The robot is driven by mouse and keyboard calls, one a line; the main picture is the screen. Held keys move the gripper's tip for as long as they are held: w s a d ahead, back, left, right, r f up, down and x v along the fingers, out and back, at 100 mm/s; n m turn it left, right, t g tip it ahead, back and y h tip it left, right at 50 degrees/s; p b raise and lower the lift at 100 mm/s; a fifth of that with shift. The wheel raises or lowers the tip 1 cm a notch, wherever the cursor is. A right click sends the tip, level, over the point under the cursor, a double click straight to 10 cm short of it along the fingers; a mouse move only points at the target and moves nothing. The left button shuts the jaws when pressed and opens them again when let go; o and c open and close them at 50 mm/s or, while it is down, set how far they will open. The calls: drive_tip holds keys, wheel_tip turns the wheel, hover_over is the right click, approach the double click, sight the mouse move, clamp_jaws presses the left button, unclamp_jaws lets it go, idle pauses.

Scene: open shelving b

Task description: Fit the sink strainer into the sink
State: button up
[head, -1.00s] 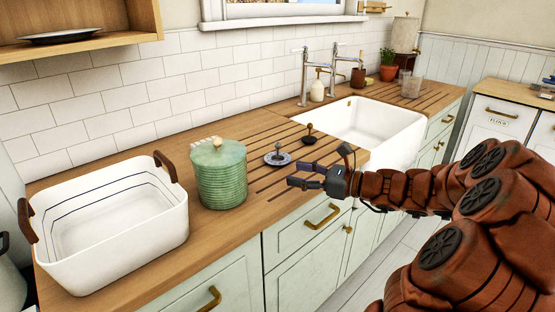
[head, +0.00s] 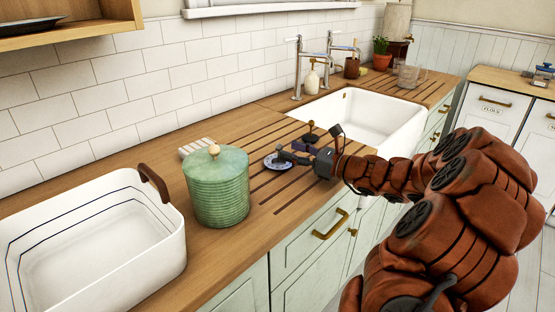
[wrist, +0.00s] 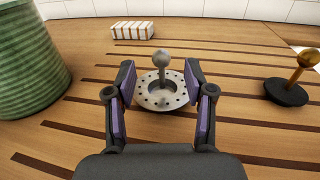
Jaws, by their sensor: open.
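The sink strainer (wrist: 161,94) is a round metal disc with holes and an upright knob. It rests on the grooved wooden counter, and its disc also shows in the head view (head: 276,162). My gripper (wrist: 160,84) is open, with its two fingers on either side of the strainer's knob and disc. In the head view my gripper (head: 296,157) is low over the counter and partly covers the strainer. A dark stopper with a brass knob (wrist: 287,91) stands to the right. The white sink (head: 365,118) is farther right along the counter.
A green ribbed jar (head: 219,187) stands left of the strainer, with a small white striped block (wrist: 131,30) behind. A white basket (head: 150,230) is at the counter's left. Taps (head: 298,68) and a soap bottle (head: 312,80) stand behind the sink.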

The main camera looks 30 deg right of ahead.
sight(280, 144)
drive_tip(key=x, duration=0.4)
drive_tip(key=shift+w+a, duration=0.1)
drive_tip(key=shift+w, duration=0.35)
clamp_jaws()
